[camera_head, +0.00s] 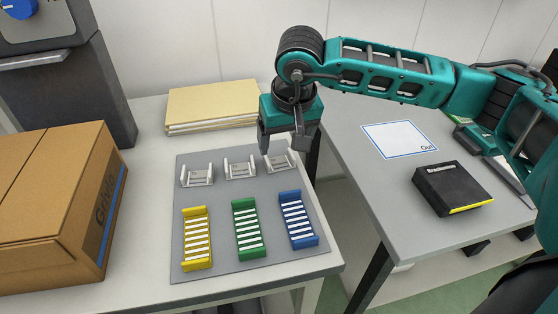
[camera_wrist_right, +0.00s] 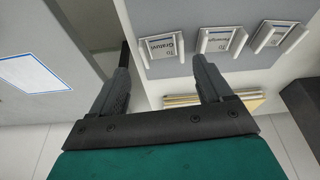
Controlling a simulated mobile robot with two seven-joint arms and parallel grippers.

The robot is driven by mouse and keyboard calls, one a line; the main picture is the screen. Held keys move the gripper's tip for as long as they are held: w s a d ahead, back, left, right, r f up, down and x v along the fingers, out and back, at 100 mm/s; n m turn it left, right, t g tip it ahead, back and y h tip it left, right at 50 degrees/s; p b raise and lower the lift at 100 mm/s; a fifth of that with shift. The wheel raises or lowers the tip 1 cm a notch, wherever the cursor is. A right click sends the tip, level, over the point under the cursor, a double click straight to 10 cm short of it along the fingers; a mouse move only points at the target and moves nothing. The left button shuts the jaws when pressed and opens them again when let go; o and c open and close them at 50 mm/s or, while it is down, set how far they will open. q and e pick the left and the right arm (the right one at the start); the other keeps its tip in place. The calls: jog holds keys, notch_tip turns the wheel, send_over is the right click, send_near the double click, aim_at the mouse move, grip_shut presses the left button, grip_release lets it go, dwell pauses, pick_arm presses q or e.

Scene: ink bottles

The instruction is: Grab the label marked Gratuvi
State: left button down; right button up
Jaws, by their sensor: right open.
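Three small white labels sit in clear holders along the far edge of a grey mat. The label reading Gratuvi (camera_wrist_right: 161,48) is the left one in the wrist view, beyond my right fingertips. It matches the rightmost label (camera_head: 281,161) in the head view. The other labels stand left of it in the head view, one in the middle (camera_head: 240,170) and one at the left (camera_head: 197,176). My right gripper (camera_head: 281,148) is open and empty, pointing down just behind and above the Gratuvi label, apart from it. My left gripper is out of view.
Yellow (camera_head: 196,240), green (camera_head: 248,230) and blue (camera_head: 297,220) racks lie on the grey mat (camera_head: 222,208). A cardboard box (camera_head: 50,215) stands left and folders (camera_head: 212,104) lie behind. A second table right holds a black box (camera_head: 452,187) and white sheet (camera_head: 398,139); a gap separates the tables.

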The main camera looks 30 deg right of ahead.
aim_at(278, 161)
jog(key=x, duration=0.5)
jog(key=shift+w+a+f, duration=0.1)
jog(key=shift+w+f, duration=0.15)
jog(key=shift+w, duration=0.1)
jog(key=c, duration=0.8)
jog(key=shift+r, duration=0.15)
